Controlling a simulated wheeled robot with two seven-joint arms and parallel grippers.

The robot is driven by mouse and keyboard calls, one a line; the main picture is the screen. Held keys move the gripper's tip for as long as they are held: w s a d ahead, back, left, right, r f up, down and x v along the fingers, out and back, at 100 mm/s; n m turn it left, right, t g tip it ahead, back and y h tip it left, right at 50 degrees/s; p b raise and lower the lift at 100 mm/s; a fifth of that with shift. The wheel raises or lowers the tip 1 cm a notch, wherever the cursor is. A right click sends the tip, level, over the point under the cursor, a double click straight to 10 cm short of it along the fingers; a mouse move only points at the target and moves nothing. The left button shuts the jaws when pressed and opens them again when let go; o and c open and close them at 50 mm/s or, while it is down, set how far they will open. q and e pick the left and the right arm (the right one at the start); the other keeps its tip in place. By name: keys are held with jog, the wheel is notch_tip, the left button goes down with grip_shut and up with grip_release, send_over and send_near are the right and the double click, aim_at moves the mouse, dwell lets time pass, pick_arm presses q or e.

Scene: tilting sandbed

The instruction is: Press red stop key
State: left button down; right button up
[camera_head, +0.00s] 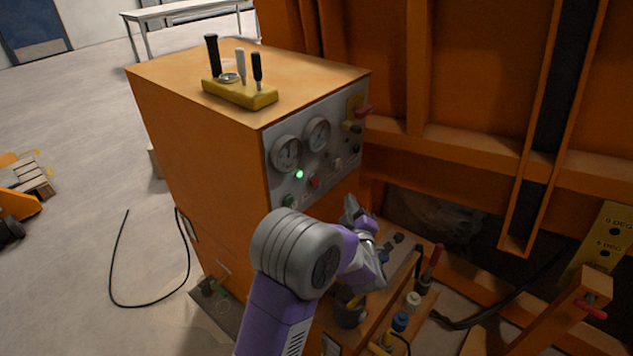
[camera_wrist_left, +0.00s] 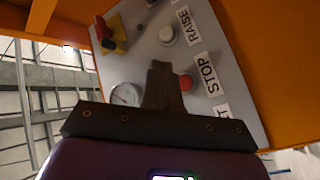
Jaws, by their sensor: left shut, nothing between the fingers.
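The red stop key (camera_head: 314,181) is a small round button on the grey control panel (camera_head: 326,147) of the orange cabinet. In the left wrist view the red key (camera_wrist_left: 186,83) sits beside the label STOP (camera_wrist_left: 207,73). My left gripper (camera_head: 350,203) is shut and empty, in front of the lower right part of the panel. In the left wrist view the shut fingers (camera_wrist_left: 160,68) lie just left of the red key in the picture and leave it visible. I cannot tell how far the tips are from the panel. My right gripper is not in view.
A white button (camera_wrist_left: 166,34) marked RAISE, a pressure gauge (camera_head: 286,153), a lit green lamp (camera_head: 299,174) and a red-and-yellow switch (camera_wrist_left: 107,32) share the panel. A yellow tool holder (camera_head: 240,93) stands on the cabinet. Several bottles and tools crowd a low orange shelf (camera_head: 412,246) below.

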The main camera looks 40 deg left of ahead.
aim_at(314, 181)
pick_arm(q)
jog(key=a, duration=0.8)
jog(key=shift+w, duration=0.35)
jog(key=shift+a, duration=0.15)
dwell(1.5)
jog(key=shift+a+b, duration=0.3)
jog(key=shift+a, duration=0.55)
dwell(0.9)
jog(key=shift+d+b, duration=0.15)
jog(key=shift+b, duration=0.15)
jog(key=shift+d, duration=0.8)
